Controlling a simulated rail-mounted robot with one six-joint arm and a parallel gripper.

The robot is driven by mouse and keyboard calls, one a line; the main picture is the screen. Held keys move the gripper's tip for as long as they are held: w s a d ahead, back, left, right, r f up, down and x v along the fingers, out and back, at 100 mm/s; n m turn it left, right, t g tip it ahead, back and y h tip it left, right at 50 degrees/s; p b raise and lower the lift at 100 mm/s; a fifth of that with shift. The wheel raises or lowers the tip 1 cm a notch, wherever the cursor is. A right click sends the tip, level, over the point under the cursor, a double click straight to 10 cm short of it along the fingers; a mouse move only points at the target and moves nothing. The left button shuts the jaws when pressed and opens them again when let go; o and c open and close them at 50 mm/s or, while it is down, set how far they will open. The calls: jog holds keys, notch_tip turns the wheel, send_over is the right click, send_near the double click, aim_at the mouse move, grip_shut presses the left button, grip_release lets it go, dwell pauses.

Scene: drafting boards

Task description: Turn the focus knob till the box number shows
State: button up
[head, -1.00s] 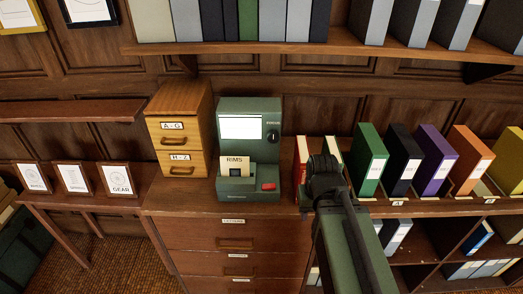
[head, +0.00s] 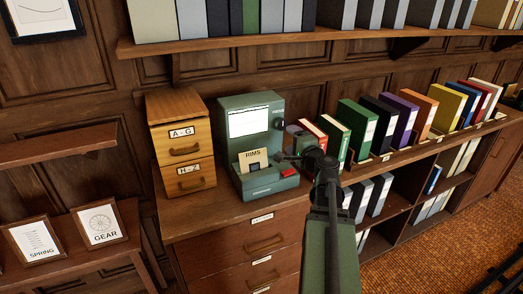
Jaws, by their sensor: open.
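The green reader (head: 236,112) stands on the wooden cabinet, with a bright white screen (head: 249,121) on its front. I cannot read any number on the screen. The dark focus knob (head: 279,124) is at the upper right of the reader's front. A card marked RIMS (head: 253,160) stands in the slot below the screen, and a red button (head: 289,172) is at the lower right. My gripper (head: 284,156) is open, small and dark, at the reader's right side below the knob. I see no contact with the knob.
A wooden drawer box (head: 181,143) marked A-G and H-Z stands left of the reader. Coloured binders (head: 357,130) line the shelf at right, close behind my arm. An upper shelf (head: 300,36) holds more binders. Framed SPRING (head: 33,238) and GEAR (head: 99,223) cards are at lower left.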

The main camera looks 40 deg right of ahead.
aim_at(283, 126)
jog(key=shift+m+h, duration=0.3)
jog(key=w+d, duration=0.1)
jog(key=w, duration=0.2)
jog(key=w+d, duration=0.1)
jog(key=w, duration=0.3)
jog(key=w+d, duration=0.1)
jog(key=w, duration=0.2)
jog(key=shift+w+d, duration=0.3)
dwell(0.5)
jog(key=n, duration=1.2)
jog(key=shift+n, duration=0.3)
jog(key=c, duration=0.9)
